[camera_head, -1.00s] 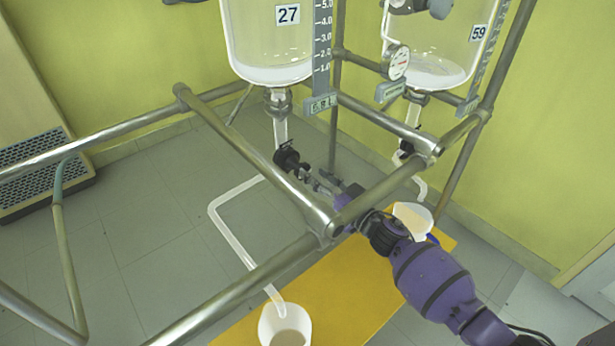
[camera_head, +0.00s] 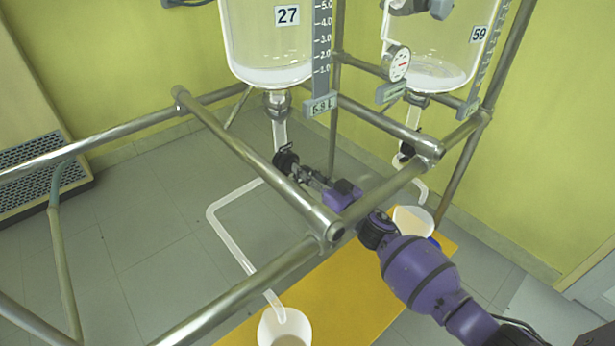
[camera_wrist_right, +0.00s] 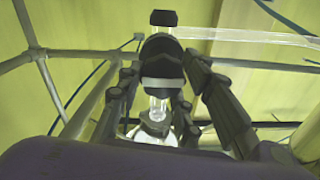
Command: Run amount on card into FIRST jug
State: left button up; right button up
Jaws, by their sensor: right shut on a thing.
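The glass reactor 27 (camera_head: 268,45) hangs at top centre with a little pale content at its bottom. My right gripper (camera_head: 304,174) is shut on the black valve, partly behind the frame bar. In the wrist view the valve (camera_wrist_right: 161,62) sits between the fingers. My left gripper is out of view.
A second reactor 59 (camera_head: 425,65) with a gauge (camera_head: 397,63) stands to the right, above another white jug (camera_head: 408,220). Metal bars (camera_head: 250,155) cross close to my right arm. A yellow mat (camera_head: 335,295) lies under the jugs.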

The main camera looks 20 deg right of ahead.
jog(key=shift+d+n, duration=0.15)
jog(key=shift+n, duration=0.15)
jog(key=shift+r+n+p, duration=0.15)
jog(key=shift+n, duration=2.2)
jog(key=shift+r+n+p, duration=0.1)
jog(key=shift+r+n, duration=0.05)
jog(key=shift+n, duration=2.25)
jog(key=shift+r+n+p, duration=0.15)
jog(key=shift+n, duration=2.2)
jog(key=o, duration=1.1)
jog(key=shift+f, duration=0.1)
jog(key=v, duration=1.2)
